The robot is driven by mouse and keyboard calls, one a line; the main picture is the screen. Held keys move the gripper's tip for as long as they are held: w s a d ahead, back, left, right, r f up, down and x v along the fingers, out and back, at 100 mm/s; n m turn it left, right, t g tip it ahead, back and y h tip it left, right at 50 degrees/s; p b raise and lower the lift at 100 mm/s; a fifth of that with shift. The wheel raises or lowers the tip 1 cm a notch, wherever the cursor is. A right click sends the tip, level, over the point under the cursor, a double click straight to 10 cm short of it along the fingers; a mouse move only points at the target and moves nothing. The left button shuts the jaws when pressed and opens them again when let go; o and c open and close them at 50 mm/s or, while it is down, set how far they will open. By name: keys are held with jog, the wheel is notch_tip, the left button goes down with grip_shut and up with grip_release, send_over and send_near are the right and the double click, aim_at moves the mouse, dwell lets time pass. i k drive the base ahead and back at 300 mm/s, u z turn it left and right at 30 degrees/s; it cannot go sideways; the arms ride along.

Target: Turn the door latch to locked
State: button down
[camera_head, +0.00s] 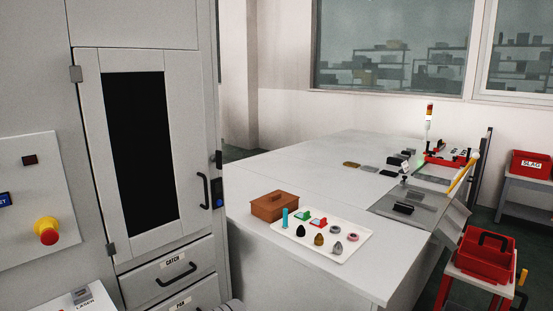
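A tall grey cabinet door (183,237) with a dark window panel (141,150) stands at the left and looks closed. A black bar handle (206,191) is upright near the door's right edge. Just right of it, on the cabinet's side edge, is a small dark fitting with a blue spot (219,202). Another small dark fitting (218,160) sits above it. Either may be the latch; I cannot tell which, nor how it is turned. My gripper is not in view.
Below the door are drawers labelled CATCH (172,270) and PAN. A panel with a red-and-yellow emergency button (46,231) is at the left. A white table (300,170) with a tray of small parts (352,248) and a brown box (274,206) stands right of the cabinet.

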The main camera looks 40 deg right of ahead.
aim_at(217, 158)
jog(key=z, duration=0.55)
jog(key=k, duration=0.5)
jog(key=z, duration=0.85)
jog(key=i, duration=1)
jog(key=u, duration=0.65)
jog(key=i, duration=0.5)
jog(key=u, duration=0.55)
